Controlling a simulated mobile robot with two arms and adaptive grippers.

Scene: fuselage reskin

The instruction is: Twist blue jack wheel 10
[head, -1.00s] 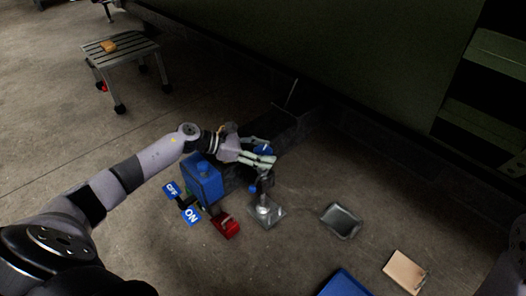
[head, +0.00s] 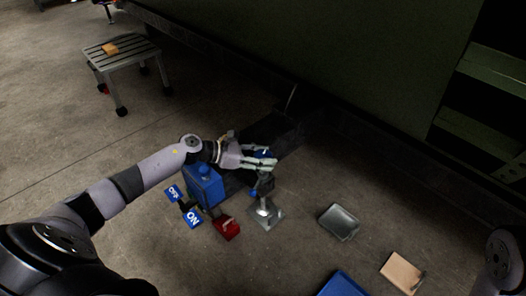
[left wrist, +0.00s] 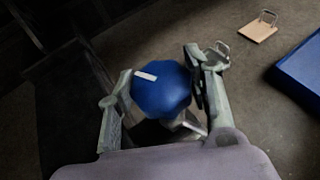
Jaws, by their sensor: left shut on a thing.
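The blue jack wheel (left wrist: 162,92) is a lobed knob with a white mark on its top, in the middle of the left wrist view. In the head view only a bit of the wheel (head: 266,153) shows between my fingers. It tops a grey jack (head: 265,212) standing on the floor. My left gripper (head: 268,162) is around the wheel, shut on it, with one finger on each side; its fingers also show in the left wrist view (left wrist: 157,98). My right gripper is not in view; only part of my right arm shows at the right edge.
A blue can (head: 203,184), blue ON and OFF signs (head: 191,217) and a red object (head: 227,228) stand close left of the jack. A metal tray (head: 340,222), a wooden board (head: 403,272) and a blue panel (head: 344,285) lie on the floor to the right. The dark green fuselage (head: 330,50) hangs behind.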

